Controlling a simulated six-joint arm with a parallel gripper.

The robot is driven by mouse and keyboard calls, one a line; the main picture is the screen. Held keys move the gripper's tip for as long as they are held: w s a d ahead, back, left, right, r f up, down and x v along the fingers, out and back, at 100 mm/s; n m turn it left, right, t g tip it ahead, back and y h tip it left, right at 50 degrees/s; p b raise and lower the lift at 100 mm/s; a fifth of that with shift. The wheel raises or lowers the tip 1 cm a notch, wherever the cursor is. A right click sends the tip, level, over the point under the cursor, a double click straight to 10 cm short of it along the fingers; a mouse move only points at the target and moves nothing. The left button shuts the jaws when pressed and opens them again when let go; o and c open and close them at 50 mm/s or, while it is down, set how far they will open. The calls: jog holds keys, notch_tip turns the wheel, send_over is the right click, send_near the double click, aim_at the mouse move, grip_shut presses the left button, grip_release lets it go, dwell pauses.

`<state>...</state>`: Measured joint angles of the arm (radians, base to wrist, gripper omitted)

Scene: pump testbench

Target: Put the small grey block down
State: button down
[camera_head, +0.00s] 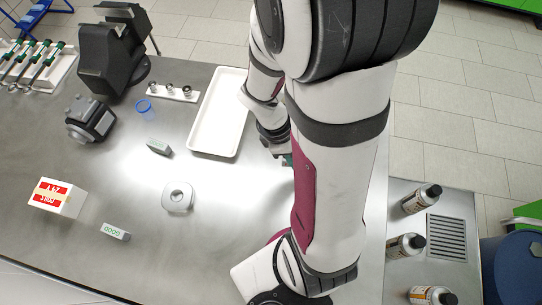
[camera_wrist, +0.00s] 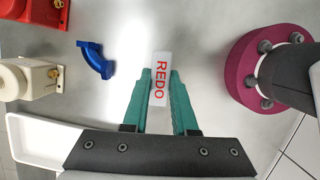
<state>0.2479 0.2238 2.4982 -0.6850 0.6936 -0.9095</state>
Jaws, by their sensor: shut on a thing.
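A small light grey block (camera_wrist: 160,79) with a red "REDO" label sits between the two green fingers of my gripper (camera_wrist: 161,76) in the wrist view. The fingers are shut on its sides, and its far end sticks out past the fingertips. Grey tabletop lies beyond it; I cannot tell whether it touches the table. In the head view my gripper (camera_head: 287,160) is mostly hidden behind my arm, right of the white tray (camera_head: 236,112). Only a bit of green shows there, and the held block is hidden.
The wrist view shows a blue elbow pipe (camera_wrist: 95,59), a cream part (camera_wrist: 30,78) and a red part (camera_wrist: 35,14). In the head view, a dark grey block (camera_head: 158,148), a grey ring-shaped part (camera_head: 178,196) and a red-labelled box (camera_head: 57,197) stand left. Bottles (camera_head: 421,199) stand right.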

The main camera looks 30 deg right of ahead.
jog(key=s+d+r, duration=0.3)
jog(key=w+a+r+m+y, duration=0.1)
jog(key=w+a+m, duration=0.35)
jog(key=w, duration=0.25)
jog(key=w+a+r+m+g+y, duration=0.1)
jog(key=w+a+m+y, duration=0.15)
jog(key=w+m, duration=0.4)
jog(key=w+a+m+y, duration=0.1)
jog(key=w+a+m, duration=0.35)
jog(key=w, duration=0.25)
jog(key=w+a+r+m+t+y, duration=0.1)
jog(key=w+a+m, duration=0.35)
jog(key=a, duration=0.45)
jog(key=w+a+r+m+t+y, duration=0.1)
jog(key=w+a+r+m, duration=0.1)
jog(key=w+a+m, duration=0.5)
jog(key=m+t, duration=0.2)
jog(key=m, duration=0.4)
send_over(57, 197)
jog(key=d, duration=0.2)
jog(key=shift+h, duration=0.25)
jog(key=f, duration=0.5)
jog(key=shift+s+a, duration=0.1)
jog(key=shift+s, duration=0.1)
jog(key=shift+d+x, duration=0.1)
jog(key=shift+x, duration=1)
jog(key=shift+d+x, duration=0.15)
jog(key=shift+x, duration=0.9)
jog(key=shift+s+f, duration=0.2)
jog(key=shift+s, duration=0.05)
